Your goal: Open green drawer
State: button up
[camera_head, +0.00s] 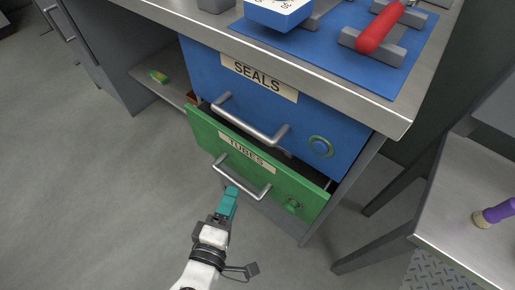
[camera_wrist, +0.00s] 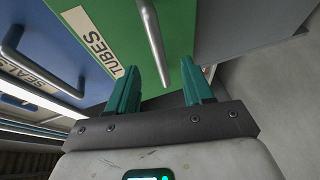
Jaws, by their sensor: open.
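The green drawer (camera_head: 207,131) labelled TUBES sits under the blue drawer (camera_head: 200,78) labelled SEALS. The green drawer stands out slightly from the cabinet, with a dark gap along its top edge. Its silver bar handle (camera_head: 240,178) crosses the front. My gripper (camera_head: 229,200), with teal fingers, is just below and in front of this handle. In the wrist view, the open fingers (camera_wrist: 162,88) point toward the green front (camera_wrist: 175,20), and the handle (camera_wrist: 150,35) runs between and beyond them. No contact with the handle can be made out.
The steel worktop (camera_head: 350,87) above carries a blue mat (camera_head: 330,55) and a red-handled tool (camera_head: 380,30). A side table (camera_head: 470,220) with a purple-handled item (camera_head: 495,212) stands at the right. A shelf (camera_head: 150,76) is left of the drawers. The floor (camera_head: 90,190) at left is clear.

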aim_at(234, 179)
jog(key=v, duration=0.4)
jog(key=shift+p, duration=0.4)
jog(key=shift+s+a+r, duration=0.1)
jog(key=shift+s+a, duration=0.15)
jog(key=shift+s, duration=0.05)
jog(key=shift+c, duration=0.9)
jog(key=x, duration=0.3)
jog(key=b+x, duration=0.1)
jog(key=x, duration=0.3)
jog(key=b+x, duration=0.1)
jog(key=x, duration=0.3)
jog(key=shift+w+a, duration=0.25)
jog(key=shift+a, duration=0.05)
grip_shut()
